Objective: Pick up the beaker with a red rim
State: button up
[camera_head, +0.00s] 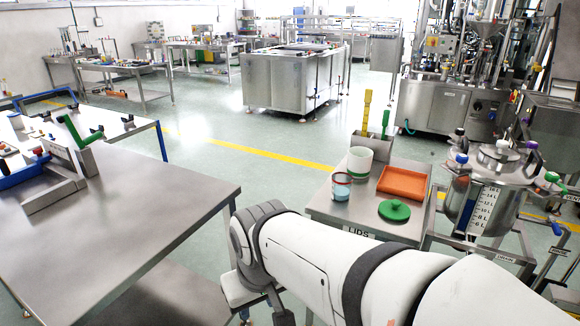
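The beaker with a red rim (341,188) stands upright on the left part of a small steel table (322,208). It is small and pale, with a red band near its top. My arm reaches across the foreground, in front of and below this table. The fingers of my gripper do not show; the far end of my arm bends down out of sight at the bottom.
Close behind the beaker stands a larger white and green container (360,162). An orange tray (403,183) and a green lid (394,210) lie to its right. A steel vessel (487,192) stands further right. A large, mostly bare steel table (150,215) is at left.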

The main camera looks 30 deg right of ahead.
aim_at(341, 188)
jog(key=z, duration=0.45)
jog(key=i, duration=1.15)
jog(key=z, duration=0.45)
